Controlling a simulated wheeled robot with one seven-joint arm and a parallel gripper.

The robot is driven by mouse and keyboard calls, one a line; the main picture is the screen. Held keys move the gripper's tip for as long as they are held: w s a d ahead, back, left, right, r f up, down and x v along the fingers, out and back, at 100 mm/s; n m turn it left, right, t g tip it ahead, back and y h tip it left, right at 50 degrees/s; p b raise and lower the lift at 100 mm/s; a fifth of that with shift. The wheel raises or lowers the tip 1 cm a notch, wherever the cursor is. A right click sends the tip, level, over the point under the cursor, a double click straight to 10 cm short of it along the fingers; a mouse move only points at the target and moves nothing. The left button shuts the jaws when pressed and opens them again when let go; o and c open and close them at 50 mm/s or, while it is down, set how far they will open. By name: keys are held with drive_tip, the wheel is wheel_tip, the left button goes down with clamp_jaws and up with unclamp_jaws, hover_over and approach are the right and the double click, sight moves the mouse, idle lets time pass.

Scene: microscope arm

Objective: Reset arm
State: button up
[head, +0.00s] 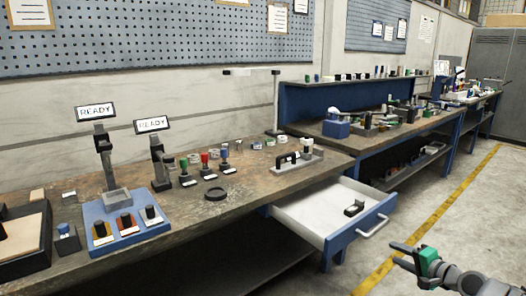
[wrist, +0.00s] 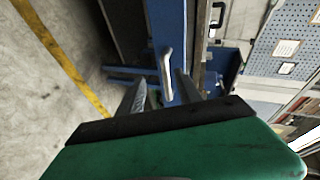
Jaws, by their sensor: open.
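My gripper (head: 399,255) is at the lower right in the head view, over the floor and to the right of the open drawer, with its jaws open and nothing between them. In the wrist view its two fingers (wrist: 161,92) point toward the blue drawer front and its pale handle (wrist: 166,70), apart from it as far as I can tell. The drawer (head: 310,212) is pulled out and holds a small dark piece (head: 354,208). Two stands with READY screens (head: 96,112) (head: 152,124) rise from the bench at left. No part is clearly identifiable as the microscope arm.
The wooden bench (head: 245,186) carries a blue base (head: 127,227) with several knobs, small colored-top stamps (head: 206,163), a dark ring (head: 216,194) and a pale tray (head: 297,160) with a black-and-white device. A second blue bench stands behind. The floor by the yellow line (head: 430,220) is clear.

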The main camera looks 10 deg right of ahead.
drive_tip(key=w+a+r+n+g+p, duration=0.1)
drive_tip(key=a+r+n+g+p, duration=0.2)
drive_tip(key=a, duration=0.6)
drive_tip(key=w+a+r+n+g+y+p, duration=0.1)
drive_tip(key=w+a+r+n+p, duration=0.15)
drive_tip(key=a+r, duration=0.4)
drive_tip(key=a+r+n+g+p, duration=0.2)
drive_tip(key=a+r+p, duration=0.15)
drive_tip(key=a, duration=0.65)
drive_tip(key=s+a+r+n+g+p, duration=0.4)
drive_tip(key=s+a, duration=0.3)
drive_tip(key=a, duration=0.4)
drive_tip(key=s+a+r+n+h+p, duration=0.1)
drive_tip(key=s+a+p, duration=0.1)
drive_tip(key=s, duration=0.5)
drive_tip(key=s+a+r+n+g+h+p, duration=0.1)
drive_tip(key=s+a+n+p, duration=0.1)
drive_tip(key=s, duration=0.4)
drive_tip(key=shift+s+a+p, duration=0.35)
drive_tip(key=shift+s+a, duration=0.05)
drive_tip(key=shift+a, duration=0.5)
drive_tip(key=shift+r, duration=0.1)
